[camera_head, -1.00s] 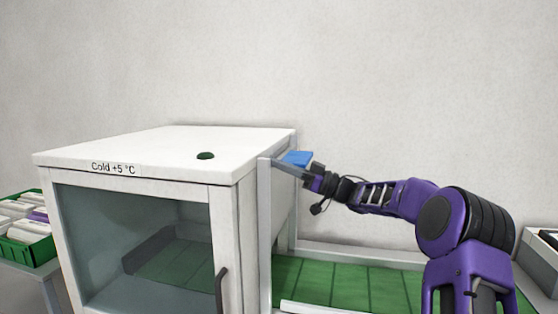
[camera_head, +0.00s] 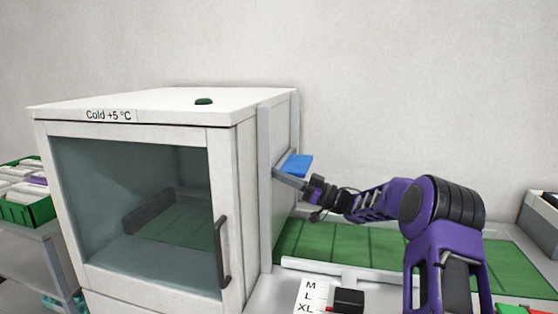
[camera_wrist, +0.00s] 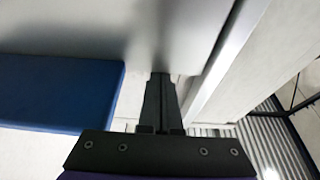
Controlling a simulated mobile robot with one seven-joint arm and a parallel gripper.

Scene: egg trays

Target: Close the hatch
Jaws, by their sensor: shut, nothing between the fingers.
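The hatch is a grey panel between two upright rails (camera_head: 264,190) on the right side wall of the cold cabinet (camera_head: 165,105). Its blue handle (camera_head: 298,165) sticks out to the right, partway down the rails. My gripper (camera_head: 290,179) is at the handle, just below it in the head view. In the wrist view, my gripper (camera_wrist: 162,82) has its fingers together and empty, with tips at the edge of the grey panel (camera_wrist: 110,35). The blue handle (camera_wrist: 60,92) lies left of the fingers there. The hatch's lower edge is hidden.
A green belt (camera_head: 350,247) runs right from the cabinet's side. A small black block (camera_head: 349,300) and an M/L/XL label (camera_head: 311,295) are in front of it. A green crate (camera_head: 30,210) is at left. The glass door (camera_head: 140,205) is shut.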

